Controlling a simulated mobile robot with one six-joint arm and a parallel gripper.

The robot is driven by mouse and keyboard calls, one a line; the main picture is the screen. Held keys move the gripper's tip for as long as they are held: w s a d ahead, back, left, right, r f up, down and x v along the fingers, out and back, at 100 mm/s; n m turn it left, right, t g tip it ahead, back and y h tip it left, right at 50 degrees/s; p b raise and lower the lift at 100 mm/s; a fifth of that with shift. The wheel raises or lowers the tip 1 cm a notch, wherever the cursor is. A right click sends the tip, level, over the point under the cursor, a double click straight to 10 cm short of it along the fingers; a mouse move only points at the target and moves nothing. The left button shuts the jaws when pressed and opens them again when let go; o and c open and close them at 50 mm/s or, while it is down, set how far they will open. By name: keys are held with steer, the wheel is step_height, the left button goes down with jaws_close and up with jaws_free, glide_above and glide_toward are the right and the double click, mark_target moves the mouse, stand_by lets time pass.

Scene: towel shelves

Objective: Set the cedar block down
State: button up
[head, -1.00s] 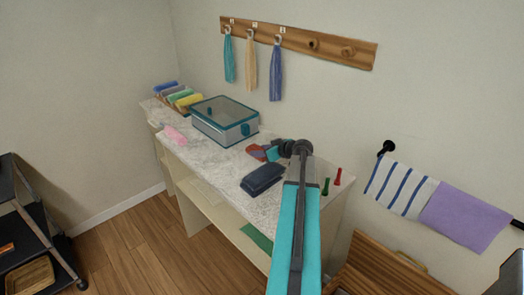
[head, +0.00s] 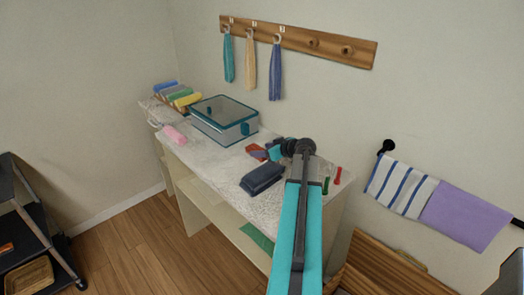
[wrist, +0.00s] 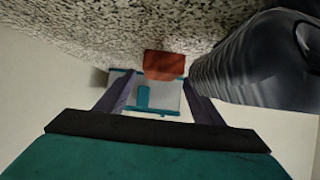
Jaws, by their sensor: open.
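The cedar block (head: 256,152), reddish brown, rests on the speckled counter (head: 215,163) in front of the clear box. In the wrist view, which looks upside down, the block (wrist: 164,65) sits against the counter surface, just beyond and between my fingertips. My gripper (wrist: 157,92) is open, with its two dark fingers apart and a gap beside the block on each side. In the head view my gripper (head: 272,150) is low over the counter, right of the block, and partly hidden by my arm.
A clear teal-edged box (head: 223,122) stands behind the block. A pink roll (head: 174,135) lies farther left. Small green (head: 326,185) and red (head: 338,174) items stand at right.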

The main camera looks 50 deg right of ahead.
steer(key=b+v, duration=0.2)
steer(key=v, duration=0.8)
steer(key=shift+s+r, duration=0.1)
steer(key=shift+s, duration=0.15)
